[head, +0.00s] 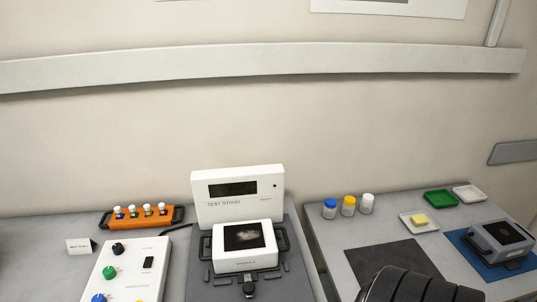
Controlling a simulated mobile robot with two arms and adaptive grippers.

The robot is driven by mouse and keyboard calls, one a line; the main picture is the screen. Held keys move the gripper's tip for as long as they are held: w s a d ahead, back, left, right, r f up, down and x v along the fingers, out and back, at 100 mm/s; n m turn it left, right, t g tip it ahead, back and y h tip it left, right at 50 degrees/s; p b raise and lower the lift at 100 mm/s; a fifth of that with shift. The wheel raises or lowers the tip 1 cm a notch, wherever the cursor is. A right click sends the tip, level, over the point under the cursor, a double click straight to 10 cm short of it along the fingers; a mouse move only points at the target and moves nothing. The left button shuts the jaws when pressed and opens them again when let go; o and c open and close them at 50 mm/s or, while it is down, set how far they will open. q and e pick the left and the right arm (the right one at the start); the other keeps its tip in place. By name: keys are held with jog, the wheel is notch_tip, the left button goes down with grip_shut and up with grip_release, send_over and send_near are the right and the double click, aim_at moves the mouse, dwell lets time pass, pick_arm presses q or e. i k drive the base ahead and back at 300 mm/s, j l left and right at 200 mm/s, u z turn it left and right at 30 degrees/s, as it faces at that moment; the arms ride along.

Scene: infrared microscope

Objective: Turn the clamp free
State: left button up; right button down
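A small dark clamp-like knob (248,287) stands on the grey base plate (203,288), just in front of a white device (247,263) with a dark square window. I cannot tell from here whether the knob is tight or loose. The device has dark handles at its sides and sits in front of a white unit labelled TEST STAND (237,212). Neither gripper shows in the head view. A black ribbed shape at the lower right looks like part of my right arm, and its gripper is out of view.
Left are a white control box (128,268) with coloured knobs and an orange rack (141,217) of small vials. The right table holds several capped bottles (348,206), a green tray (440,199), a yellow block (419,219), a dark mat (385,262) and a grey device (502,239).

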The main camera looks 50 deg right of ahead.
aim_at(248, 287)
jog(key=z, duration=1.35)
jog(key=k+l+u, duration=0.1)
jog(key=k+u, duration=0.3)
jog(key=i, duration=0.1)
